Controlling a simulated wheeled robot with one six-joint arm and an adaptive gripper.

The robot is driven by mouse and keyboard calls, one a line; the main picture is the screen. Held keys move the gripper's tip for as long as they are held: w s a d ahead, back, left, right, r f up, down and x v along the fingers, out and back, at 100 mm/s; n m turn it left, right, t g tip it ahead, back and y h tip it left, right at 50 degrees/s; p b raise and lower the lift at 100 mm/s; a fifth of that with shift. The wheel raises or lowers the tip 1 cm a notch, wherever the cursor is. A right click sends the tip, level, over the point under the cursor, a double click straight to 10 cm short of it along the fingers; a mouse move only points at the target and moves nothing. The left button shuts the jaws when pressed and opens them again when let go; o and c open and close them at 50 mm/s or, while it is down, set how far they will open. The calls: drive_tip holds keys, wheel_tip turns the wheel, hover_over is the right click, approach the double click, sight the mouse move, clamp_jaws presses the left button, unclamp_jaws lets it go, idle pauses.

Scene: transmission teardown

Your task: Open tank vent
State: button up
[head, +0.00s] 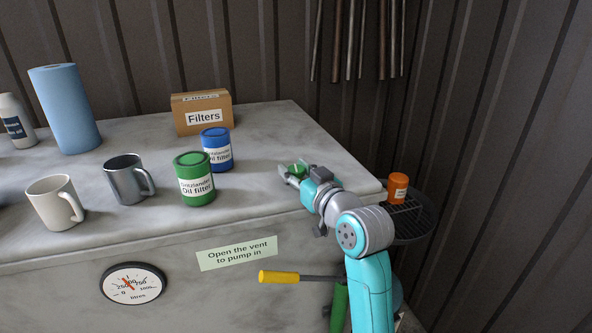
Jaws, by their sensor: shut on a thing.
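My gripper (293,175) is over the right part of the grey tank top (262,137). Its fingers are closed around a small green piece (297,168), which looks like the vent's handle or cap. The fingers and wrist hide most of this piece, so I cannot tell its full shape or how far it is turned. A sign (237,253) on the tank's front reads "Open the vent to pump in".
A green oil filter can (195,183), a blue can (217,152) and two mugs stand left of my gripper. A yellow-handled lever (279,277) and a litres gauge (133,283) are at the front. An orange can (397,188) stands on a dark round grate at right.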

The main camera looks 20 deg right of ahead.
drive_tip(key=shift+n+g+y, duration=0.5)
drive_tip(key=shift+n+y, duration=0.6)
drive_tip(key=shift+y, duration=0.5)
drive_tip(key=o, duration=1.1)
drive_tip(key=shift+o, duration=0.2)
drive_tip(key=v, duration=1.2)
